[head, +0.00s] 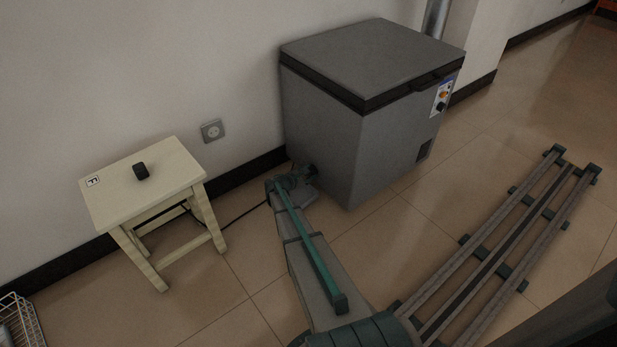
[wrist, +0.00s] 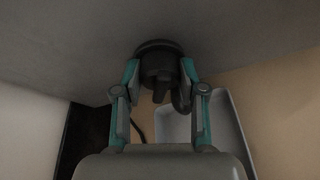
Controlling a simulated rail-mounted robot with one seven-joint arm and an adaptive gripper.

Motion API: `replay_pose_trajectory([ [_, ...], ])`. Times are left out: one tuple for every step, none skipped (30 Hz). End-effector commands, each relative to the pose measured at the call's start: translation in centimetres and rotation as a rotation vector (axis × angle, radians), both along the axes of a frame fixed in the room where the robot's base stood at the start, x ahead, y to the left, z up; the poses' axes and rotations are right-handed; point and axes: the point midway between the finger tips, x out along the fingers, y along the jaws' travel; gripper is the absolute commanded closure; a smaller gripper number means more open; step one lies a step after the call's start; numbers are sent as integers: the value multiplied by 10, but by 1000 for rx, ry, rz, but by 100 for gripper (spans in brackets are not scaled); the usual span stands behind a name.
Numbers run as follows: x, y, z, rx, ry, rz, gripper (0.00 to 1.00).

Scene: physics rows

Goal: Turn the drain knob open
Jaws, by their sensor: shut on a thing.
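The drain knob (wrist: 158,70) is a dark round knob low on the side of a grey chest freezer (head: 330,135). In the wrist view my gripper (wrist: 160,75) has a finger on each side of the knob and is shut on it. In the head view my gripper (head: 297,180) is at the freezer's lower left side, and my arm hides most of the knob. I cannot tell the knob's turn angle.
A light grey tray (wrist: 190,130) lies on the floor below the knob. A cable (head: 245,213) runs along the floor. A wall socket (head: 212,131) is behind.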

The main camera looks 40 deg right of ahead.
Motion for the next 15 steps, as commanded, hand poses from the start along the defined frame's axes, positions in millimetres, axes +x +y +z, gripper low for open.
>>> replay_pose_trajectory([
  [-2,1,-5,0,-34,0,94],
  [-3,1,-5,0,-55,-1,94],
  [-2,1,-5,-1,-81,0,94],
  [-2,1,-5,-1,-99,0,94],
  [-2,1,-5,-1,-116,1,94],
  [-2,1,-4,-1,-137,0,94],
  [-2,1,-4,-1,-151,-1,94],
  [-2,1,-4,-2,-165,-2,94],
  [-2,0,-3,-3,-181,-1,94],
  [-2,0,-3,-3,-191,-1,94],
  [-2,0,-3,-2,-201,-1,94],
  [-2,0,-3,-3,-211,-1,94],
  [-2,0,-3,-1,-219,-2,94],
  [-2,0,-2,-2,-225,-1,94],
  [-2,0,-2,-2,-231,-1,94],
])
